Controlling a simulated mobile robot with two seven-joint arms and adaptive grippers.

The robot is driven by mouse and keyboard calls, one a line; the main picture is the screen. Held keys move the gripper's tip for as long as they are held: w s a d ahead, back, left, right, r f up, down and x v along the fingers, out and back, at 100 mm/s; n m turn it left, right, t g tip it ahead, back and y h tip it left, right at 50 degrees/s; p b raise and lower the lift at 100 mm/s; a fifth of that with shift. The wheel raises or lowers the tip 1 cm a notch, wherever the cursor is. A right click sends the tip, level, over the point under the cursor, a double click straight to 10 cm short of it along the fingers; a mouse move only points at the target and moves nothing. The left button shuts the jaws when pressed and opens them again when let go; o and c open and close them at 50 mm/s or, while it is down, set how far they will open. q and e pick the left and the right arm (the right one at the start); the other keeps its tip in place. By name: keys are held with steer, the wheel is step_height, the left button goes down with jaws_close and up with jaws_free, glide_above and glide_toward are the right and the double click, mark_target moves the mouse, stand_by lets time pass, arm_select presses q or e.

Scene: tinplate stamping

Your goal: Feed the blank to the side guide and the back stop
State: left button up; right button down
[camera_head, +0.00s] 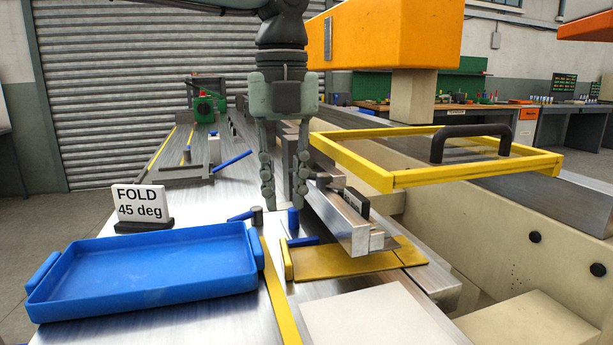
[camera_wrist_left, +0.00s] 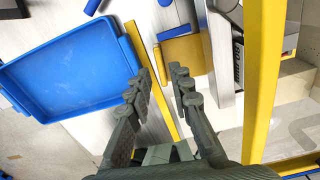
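My left gripper (camera_head: 284,203) points down with its fingers apart and nothing between them. It hangs above the metal table, behind the blue tray and left of the metal bars; its fingers also show in the left wrist view (camera_wrist_left: 162,78). A yellow plate (camera_head: 340,262) lies under the near end of the metal bars (camera_head: 345,220); it shows too in the left wrist view (camera_wrist_left: 184,56). A blue lever (camera_head: 303,241) is at its far-left corner. A pale flat sheet (camera_head: 370,320) lies at the front; I cannot tell whether it is the blank. Side guide and back stop cannot be told apart for certain.
An empty blue tray (camera_head: 150,285) stands at the left, before a sign reading FOLD 45 deg (camera_head: 140,203). A yellow guard frame (camera_head: 395,180) with a black handle stands right of the gripper, below an orange press head (camera_head: 395,35). A yellow strip (camera_head: 282,310) runs beside the tray.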

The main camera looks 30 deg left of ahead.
mark_target(284, 243)
arm_select(q)
steer(key=shift+w+f, duration=0.15)
steer(key=shift+f, duration=0.1)
steer(key=f, duration=0.5)
steer(key=shift+s+a+f, duration=0.1)
steer(key=shift+s+f, duration=0.25)
steer(key=shift+f, duration=0.7)
steer(key=shift+c, duration=0.5)
jaws_close()
steer(key=shift+n+b, duration=0.45)
steer(key=shift+n, duration=0.05)
